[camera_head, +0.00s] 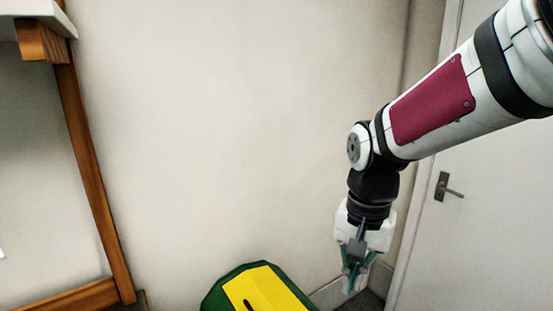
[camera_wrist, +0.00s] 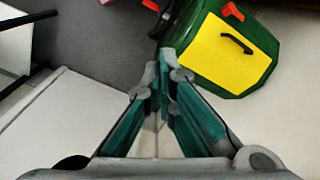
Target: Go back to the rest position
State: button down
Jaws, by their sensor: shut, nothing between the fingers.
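My gripper (camera_head: 350,284) hangs at the end of my arm on the right of the head view, fingers pointing down. In the wrist view its green-lined fingers (camera_wrist: 163,62) come together at the tips, with nothing between them. A green bin with a yellow panel (camera_head: 262,290) stands at the bottom middle of the head view, to the left of my gripper. Its lower part is cut off by the frame. The wrist view shows the yellow panel (camera_wrist: 222,52) with a black handle, beyond the fingertips and apart from them.
A white door (camera_head: 485,170) with a dark handle is on the right, behind my arm. A wooden frame (camera_head: 92,180) with a pale top stands at the left. Bare wall (camera_head: 230,120) fills the middle. Grey floor (camera_wrist: 105,50) shows beside the bin.

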jog(key=s+d+r+n+t, duration=0.2)
jog(key=s+r, duration=0.2)
jog(key=s, duration=0.2)
jog(key=s+d+r+n+t, duration=0.3)
jog(key=s+r, duration=0.2)
jog(key=s, duration=0.1)
jog(key=shift+s+d, duration=0.3)
dwell(1.1)
